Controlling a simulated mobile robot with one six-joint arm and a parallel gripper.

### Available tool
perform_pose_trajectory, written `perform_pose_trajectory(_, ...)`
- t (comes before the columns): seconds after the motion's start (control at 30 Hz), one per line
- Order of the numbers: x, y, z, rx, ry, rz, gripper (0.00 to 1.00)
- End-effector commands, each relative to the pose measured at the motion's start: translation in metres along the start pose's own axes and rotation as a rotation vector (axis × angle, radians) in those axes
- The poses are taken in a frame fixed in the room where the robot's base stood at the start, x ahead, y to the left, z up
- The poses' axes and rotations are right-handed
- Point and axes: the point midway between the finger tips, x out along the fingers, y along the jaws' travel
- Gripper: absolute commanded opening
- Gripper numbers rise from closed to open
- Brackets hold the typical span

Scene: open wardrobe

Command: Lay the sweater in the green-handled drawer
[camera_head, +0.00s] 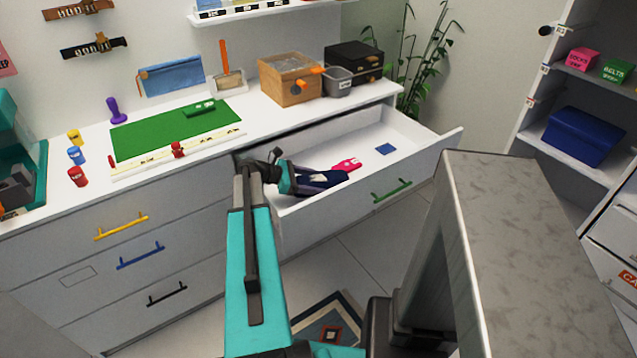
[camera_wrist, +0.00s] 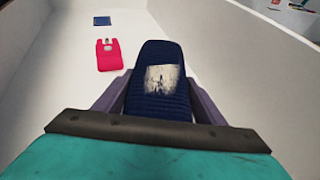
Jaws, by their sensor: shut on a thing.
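The green-handled drawer (camera_head: 410,140) is pulled open at the right end of the dresser, with its green handle (camera_head: 392,190) on the front. A dark navy knitted piece with a pale patch, seemingly the sweater (camera_head: 328,177), is inside the drawer's outline at its left part. It also shows in the wrist view (camera_wrist: 155,110), upright between the purple fingers. My gripper (camera_head: 306,182) is shut on it, also seen in the wrist view (camera_wrist: 155,98). Its lower edge is hidden, so I cannot tell whether it touches the drawer floor.
A pink garment-shaped piece (camera_head: 347,164) and a small blue square (camera_head: 385,149) lie on the drawer floor. The drawer's right part is clear. The dresser top (camera_head: 245,110) above holds a green mat, a wooden box (camera_head: 290,80) and a black box. Shelves stand at the right.

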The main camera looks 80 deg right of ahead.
Motion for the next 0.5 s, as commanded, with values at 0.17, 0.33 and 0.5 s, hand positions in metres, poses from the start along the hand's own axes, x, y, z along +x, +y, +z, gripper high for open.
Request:
perform_pose_trajectory(0.17, 0.0001, -0.0001, 0.0005, 0.0, -0.001, 0.0, 0.34)
perform_pose_trajectory(0.33, 0.0015, -0.0001, -0.0024, 0.0, -0.001, -0.001, 0.34)
perform_pose_trajectory(0.5, 0.0029, -0.0001, -0.0056, 0.0, -0.001, -0.001, 0.34)
